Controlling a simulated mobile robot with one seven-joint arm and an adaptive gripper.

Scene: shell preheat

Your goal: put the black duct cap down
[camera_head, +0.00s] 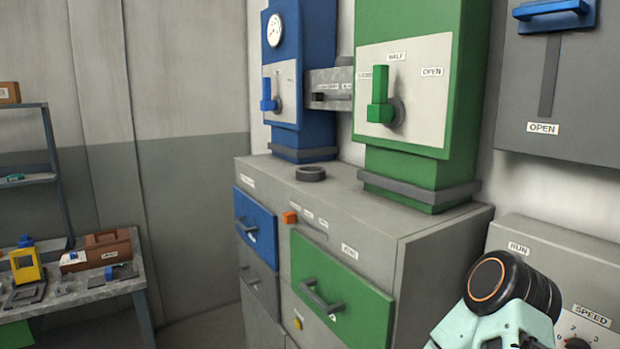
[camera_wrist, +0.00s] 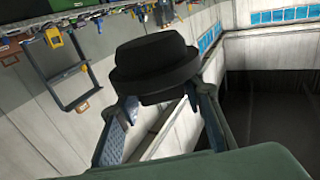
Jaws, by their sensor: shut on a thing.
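The black duct cap (camera_wrist: 155,62) is a dark round piece with a wide rim, in the middle of the wrist view. My gripper (camera_wrist: 160,98) is shut on it, with one finger at each side of its narrower lower part. The cap is held clear of any surface that I can see. In the head view my arm shows at the lower right, but I cannot make out the cap or the fingertips there.
A grey control box (camera_head: 560,265) stands at the right. A cluttered bench (camera_head: 95,290) is at the left.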

